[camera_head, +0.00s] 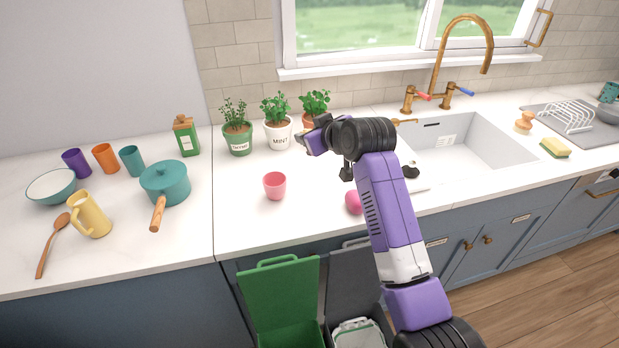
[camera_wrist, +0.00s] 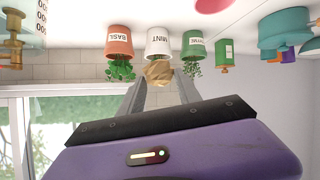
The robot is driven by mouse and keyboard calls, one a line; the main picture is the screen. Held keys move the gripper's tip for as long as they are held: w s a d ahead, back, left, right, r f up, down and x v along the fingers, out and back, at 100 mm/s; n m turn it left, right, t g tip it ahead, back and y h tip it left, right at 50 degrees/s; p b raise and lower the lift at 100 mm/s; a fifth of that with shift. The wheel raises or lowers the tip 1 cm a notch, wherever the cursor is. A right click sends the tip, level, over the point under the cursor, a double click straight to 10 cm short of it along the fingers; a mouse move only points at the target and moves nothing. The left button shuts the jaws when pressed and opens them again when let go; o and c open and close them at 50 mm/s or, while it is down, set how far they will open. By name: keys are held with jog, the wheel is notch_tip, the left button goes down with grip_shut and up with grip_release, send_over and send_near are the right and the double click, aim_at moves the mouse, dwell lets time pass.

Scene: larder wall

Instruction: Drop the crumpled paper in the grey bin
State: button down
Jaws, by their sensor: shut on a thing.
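My gripper (camera_head: 303,137) is above the counter, in front of the plant pots. In the wrist view, which is upside down, its two fingers (camera_wrist: 159,88) are shut on a tan crumpled paper (camera_wrist: 158,72). I cannot make out the paper clearly in the head view. The grey bin (camera_head: 352,282) is below the counter front, with its dark lid raised and a pale liner (camera_head: 358,335) inside. My arm hides part of its right side.
A green bin (camera_head: 280,290) stands open left of the grey one. A pink cup (camera_head: 275,186) and a round pink thing (camera_head: 353,202) sit near the counter edge. Pots of thyme (camera_head: 237,140), mint (camera_head: 278,134) and basil (camera_wrist: 118,42) stand behind. The sink (camera_head: 455,140) is right.

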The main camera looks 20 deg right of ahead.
notch_tip(320, 180, down, 16)
jog(key=shift+r+p, duration=0.1)
jog(key=shift+p, duration=0.65)
jog(key=shift+f, duration=0.2)
jog(key=c, duration=0.8)
grip_release()
jog(key=shift+s+r, duration=0.1)
jog(key=shift+r, duration=0.1)
